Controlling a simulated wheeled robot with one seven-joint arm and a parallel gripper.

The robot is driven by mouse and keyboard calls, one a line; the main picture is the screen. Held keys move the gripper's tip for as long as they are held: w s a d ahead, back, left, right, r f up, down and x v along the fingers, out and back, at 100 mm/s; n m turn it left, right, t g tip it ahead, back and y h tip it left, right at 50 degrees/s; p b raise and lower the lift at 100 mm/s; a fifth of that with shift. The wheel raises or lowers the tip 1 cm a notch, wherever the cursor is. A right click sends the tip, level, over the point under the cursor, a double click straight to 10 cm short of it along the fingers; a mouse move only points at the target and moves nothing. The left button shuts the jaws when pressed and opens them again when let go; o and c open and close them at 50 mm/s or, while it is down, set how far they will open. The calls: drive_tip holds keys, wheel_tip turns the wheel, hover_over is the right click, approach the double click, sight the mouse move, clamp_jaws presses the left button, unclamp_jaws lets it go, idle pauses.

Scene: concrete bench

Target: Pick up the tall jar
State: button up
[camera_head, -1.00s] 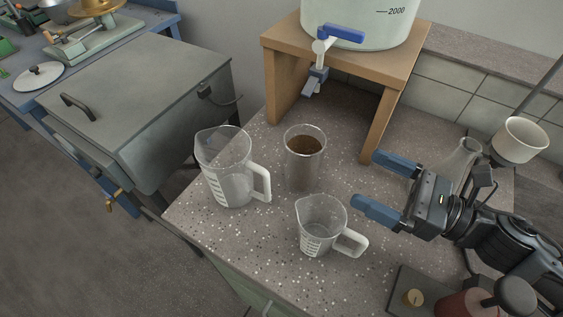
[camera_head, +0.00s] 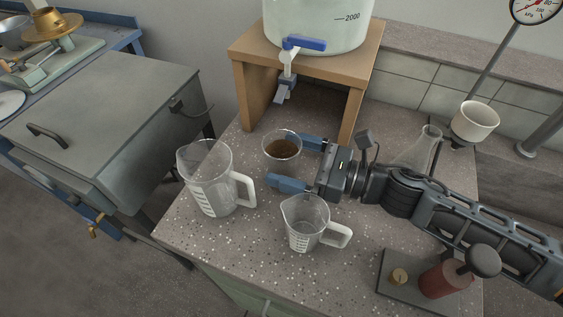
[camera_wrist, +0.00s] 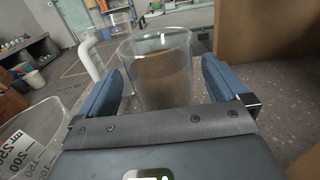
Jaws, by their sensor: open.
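The tall jar (camera_head: 282,146) is a clear glass cylinder with brown contents, standing on the speckled bench. My gripper (camera_head: 291,163) is open and level, with its two blue fingers reaching toward the jar from the right. In the wrist view the jar (camera_wrist: 162,75) stands upright between the two fingers, with gaps visible on both sides. The jar's lower part is hidden by my gripper.
A large measuring jug (camera_head: 212,185) stands left of the jar, and a smaller one (camera_head: 303,228) stands in front, close to my gripper. A wooden stand (camera_head: 304,62) with a tapped container (camera_head: 318,22) is behind. A conical flask (camera_head: 417,150) is behind my arm.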

sight(274, 155)
drive_tip(key=shift+p+x, duration=0.3)
drive_tip(key=shift+x, duration=1.45)
drive_tip(key=shift+c, duration=0.2)
drive_tip(key=c, duration=1.1)
